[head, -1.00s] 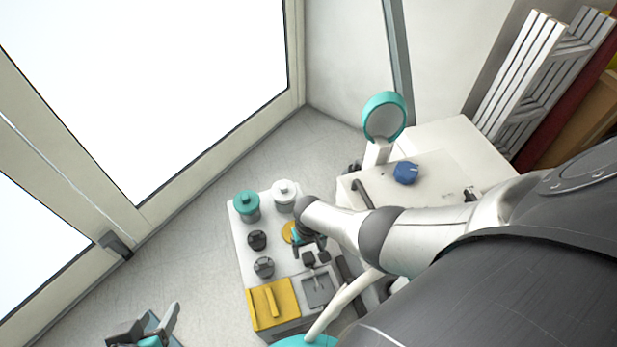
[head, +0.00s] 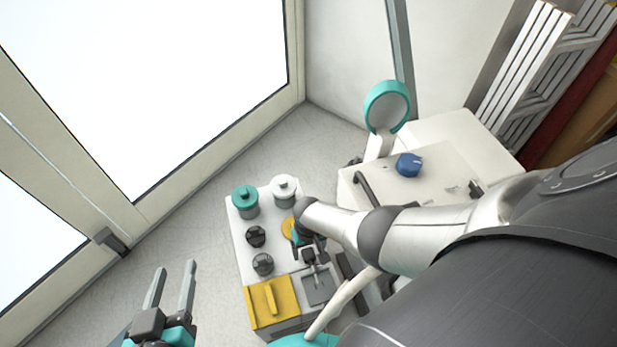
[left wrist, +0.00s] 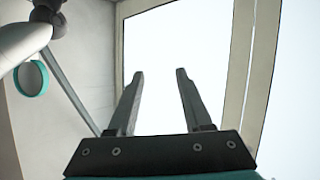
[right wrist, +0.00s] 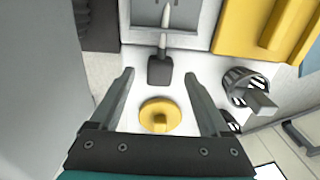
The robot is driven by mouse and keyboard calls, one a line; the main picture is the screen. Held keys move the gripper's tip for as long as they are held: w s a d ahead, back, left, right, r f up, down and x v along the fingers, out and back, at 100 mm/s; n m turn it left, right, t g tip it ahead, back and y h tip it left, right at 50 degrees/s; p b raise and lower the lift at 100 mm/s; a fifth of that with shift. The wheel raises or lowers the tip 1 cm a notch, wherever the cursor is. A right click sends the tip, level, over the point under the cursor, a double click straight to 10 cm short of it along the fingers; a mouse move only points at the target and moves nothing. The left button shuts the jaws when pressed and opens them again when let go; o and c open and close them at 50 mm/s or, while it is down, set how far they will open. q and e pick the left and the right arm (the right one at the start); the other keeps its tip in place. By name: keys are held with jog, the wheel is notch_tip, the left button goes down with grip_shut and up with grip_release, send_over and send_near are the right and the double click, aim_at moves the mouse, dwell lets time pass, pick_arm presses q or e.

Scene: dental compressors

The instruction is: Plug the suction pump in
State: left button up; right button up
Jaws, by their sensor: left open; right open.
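My right gripper (head: 310,252) points down over the white-topped unit (head: 243,262), partly hidden by my arm. In the right wrist view its open fingers (right wrist: 159,74) are empty. Between and below them lies a yellow round knob (right wrist: 160,115). Just beyond the fingertips is a small black block (right wrist: 160,70) with a pale prong, which may be a plug; it lies by a grey recessed tray (right wrist: 190,12). My left gripper (head: 174,264) is open and empty over the floor at lower left; the left wrist view also shows its fingers (left wrist: 160,72) apart. I cannot tell which part is the suction pump's socket.
The unit carries a teal canister (head: 245,201), a white canister (head: 284,190), dark knobs (head: 256,236) and a yellow plate (head: 285,300). A white cabinet (head: 445,160) with a blue knob (head: 409,165) stands at right. The floor left of the unit is clear.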

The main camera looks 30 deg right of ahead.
aim_at(309, 255)
jog(key=shift+f+b, duration=0.55)
jog(key=shift+f, duration=0.1)
pick_arm(q)
jog(key=shift+s+d+r+n+t+h+b, duration=0.2)
jog(key=shift+s+d+r+t+h, duration=0.15)
jog(key=shift+d+r+t, duration=0.4)
jog(key=shift+s+d+r+n+t+h+b, duration=0.2)
jog(key=shift+s+d+r+t+h, duration=0.15)
jog(key=shift+t, duration=0.7)
pick_arm(e)
jog(key=shift+f, duration=0.45)
pick_arm(q)
jog(key=shift+w, duration=0.1)
pick_arm(e)
jog(key=shift+c, duration=0.3)
grip_shut()
